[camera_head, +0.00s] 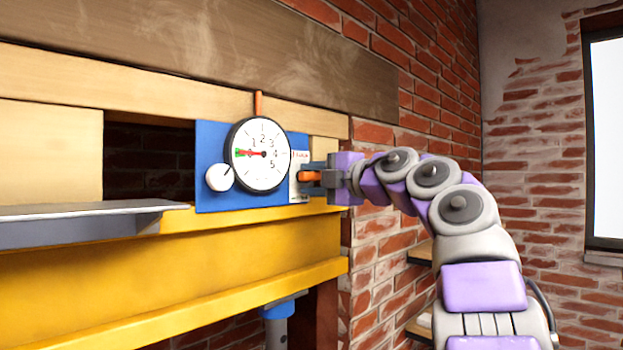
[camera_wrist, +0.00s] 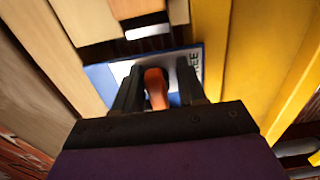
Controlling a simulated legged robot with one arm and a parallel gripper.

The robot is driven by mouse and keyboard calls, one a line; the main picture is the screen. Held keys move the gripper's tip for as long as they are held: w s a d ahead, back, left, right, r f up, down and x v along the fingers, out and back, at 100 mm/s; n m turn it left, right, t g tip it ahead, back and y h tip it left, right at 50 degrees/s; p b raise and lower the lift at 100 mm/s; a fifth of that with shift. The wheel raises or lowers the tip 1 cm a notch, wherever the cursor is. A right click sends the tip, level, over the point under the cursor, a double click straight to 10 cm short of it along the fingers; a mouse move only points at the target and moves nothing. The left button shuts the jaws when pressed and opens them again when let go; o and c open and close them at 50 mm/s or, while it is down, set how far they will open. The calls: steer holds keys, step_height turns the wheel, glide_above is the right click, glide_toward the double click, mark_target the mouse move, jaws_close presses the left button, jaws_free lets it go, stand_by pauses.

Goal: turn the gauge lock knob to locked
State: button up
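The orange lock knob (camera_head: 311,176) is a small bar at the right side of the blue gauge panel (camera_head: 210,143). In the wrist view the knob (camera_wrist: 156,88) stands between my two fingers. My gripper (camera_head: 308,177) reaches it from the right, with its fingers on either side. In the wrist view my gripper (camera_wrist: 159,92) looks open, with a gap showing on the knob's right; contact on its left is unclear. A label ending in "REE" (camera_wrist: 194,66) lies beside the knob. The gauge dial (camera_head: 262,155) has a red needle pointing left at a green mark.
A white round knob (camera_head: 219,178) with a dark line sits on the panel's lower left. A grey shelf (camera_head: 80,212) juts out at left above a yellow beam (camera_head: 190,275). A brick wall (camera_head: 375,235) is behind my arm.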

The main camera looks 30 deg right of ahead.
steer(key=shift+s+d, duration=0.1)
steer(key=shift+d, duration=0.15)
steer(key=shift+c, duration=1.4)
steer(key=shift+a+r, duration=0.1)
steer(key=shift+a, duration=0.4)
jaws_close()
steer(key=shift+n, duration=0.9)
steer(key=n, duration=0.2)
steer(key=shift+s+a+n, duration=0.1)
steer(key=shift+a+n, duration=0.15)
steer(key=shift+n, duration=0.05)
steer(key=n, duration=0.9)
steer(key=shift+d+n, duration=0.1)
steer(key=shift+n, duration=0.3)
steer(key=shift+s+n, duration=0.1)
steer(key=shift+n, duration=1.7)
